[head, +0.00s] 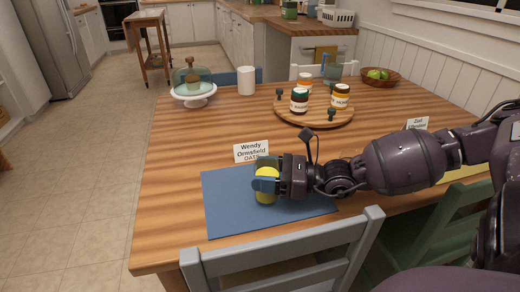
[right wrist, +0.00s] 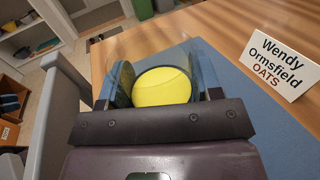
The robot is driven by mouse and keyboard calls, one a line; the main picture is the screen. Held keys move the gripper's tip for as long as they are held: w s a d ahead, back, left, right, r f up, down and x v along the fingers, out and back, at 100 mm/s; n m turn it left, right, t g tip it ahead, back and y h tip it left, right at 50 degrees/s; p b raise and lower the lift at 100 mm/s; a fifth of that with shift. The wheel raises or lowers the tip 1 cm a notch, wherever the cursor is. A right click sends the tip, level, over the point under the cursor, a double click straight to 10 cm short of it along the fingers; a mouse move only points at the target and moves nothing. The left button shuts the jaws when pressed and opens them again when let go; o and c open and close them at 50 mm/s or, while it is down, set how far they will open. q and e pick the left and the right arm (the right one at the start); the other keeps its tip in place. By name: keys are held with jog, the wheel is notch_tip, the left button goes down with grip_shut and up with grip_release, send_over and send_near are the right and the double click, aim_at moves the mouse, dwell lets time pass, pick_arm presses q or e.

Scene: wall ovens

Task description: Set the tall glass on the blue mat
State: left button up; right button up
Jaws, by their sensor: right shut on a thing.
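The blue mat (head: 225,212) lies at the near edge of the wooden table. My right gripper (head: 266,184) is over the mat and shut on a rounded yellow thing (head: 265,198). In the right wrist view the yellow thing (right wrist: 162,87) fills the space between the two blue fingers of the right gripper (right wrist: 165,85). My left gripper is not in view.
A name card (head: 251,151) stands at the mat's back edge. A round wooden board (head: 312,116) with several jars, a white cylinder (head: 246,81) and a domed cake stand (head: 194,95) are farther back. A grey chair (head: 285,250) stands at the near edge.

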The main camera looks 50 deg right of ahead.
jog(key=shift+r, duration=0.2)
jog(key=shift+f, duration=0.15)
jog(key=o, duration=0.6)
jog(key=shift+f, duration=0.1)
jog(key=o, duration=0.5)
jog(key=shift+r, duration=0.3)
jog(key=shift+s+d, duration=0.15)
jog(key=shift+s, duration=0.1)
jog(key=p+v, duration=0.3)
jog(key=v, duration=0.7)
jog(key=shift+s+r+p, duration=0.1)
jog(key=shift+p, duration=0.25)
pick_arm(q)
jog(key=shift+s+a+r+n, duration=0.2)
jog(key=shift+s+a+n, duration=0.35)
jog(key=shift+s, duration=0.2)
pick_arm(e)
jog(key=shift+s+d, duration=0.4)
jog(key=shift+s, duration=0.1)
